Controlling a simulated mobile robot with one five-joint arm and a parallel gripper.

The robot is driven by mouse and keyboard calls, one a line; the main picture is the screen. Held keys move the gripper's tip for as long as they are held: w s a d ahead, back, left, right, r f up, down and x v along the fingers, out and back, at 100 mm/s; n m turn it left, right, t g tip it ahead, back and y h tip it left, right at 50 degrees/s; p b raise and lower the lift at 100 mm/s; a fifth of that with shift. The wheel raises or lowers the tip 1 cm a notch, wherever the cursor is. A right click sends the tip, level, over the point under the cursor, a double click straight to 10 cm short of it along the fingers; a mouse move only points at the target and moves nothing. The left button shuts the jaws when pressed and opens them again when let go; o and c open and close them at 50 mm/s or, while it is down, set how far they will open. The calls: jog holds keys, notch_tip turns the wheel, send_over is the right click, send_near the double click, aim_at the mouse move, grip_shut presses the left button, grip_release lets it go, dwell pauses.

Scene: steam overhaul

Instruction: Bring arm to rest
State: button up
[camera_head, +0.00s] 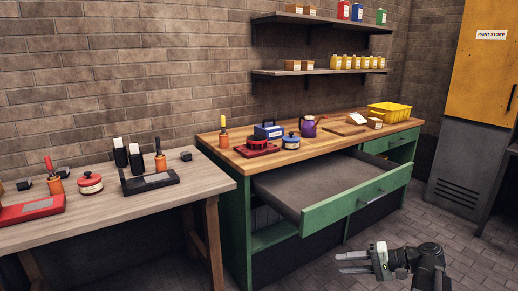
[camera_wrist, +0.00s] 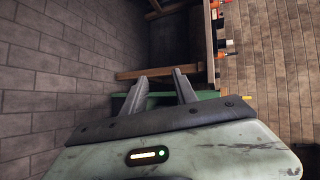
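My gripper (camera_head: 341,263) is at the lower right in the head view, in front of the green workbench and over the tiled floor. Its fingers point left. In the wrist view my gripper (camera_wrist: 159,76) shows two fingers apart with nothing between them. My forearm stands behind it at the bottom edge, and the rest of my arm is out of view.
The green workbench (camera_head: 245,235) has a wide drawer (camera_head: 357,205) pulled out, which looks empty. A wooden table (camera_head: 110,215) stands at left with pots and tools. Shelves (camera_head: 320,72) hang above. A yellow cabinet (camera_head: 485,70) stands right. Floor (camera_head: 455,240) around my gripper is clear.

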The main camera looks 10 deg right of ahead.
jog(key=s+a+f+n+g+h, duration=0.1)
jog(key=a+f+n+g+h, duration=0.15)
jog(key=a+f, duration=0.4)
jog(key=s+a+f+n+g+h, duration=0.2)
jog(key=a+f+h, duration=0.1)
jog(key=a, duration=0.7)
jog(key=s+a+f+n+g+h, duration=0.1)
jog(key=a+f+n+g+h, duration=0.2)
jog(key=a, duration=0.5)
jog(key=d+f+m+t+h+p, duration=0.15)
jog(key=d+h, duration=0.25)
jog(key=d, duration=0.4)
notch_tip(320, 180, up, 26)
jog(key=p, duration=2.5)
jog(key=shift+w+a+p, duration=0.2)
jog(key=shift+w+p, duration=0.1)
jog(key=shift+w, duration=0.1)
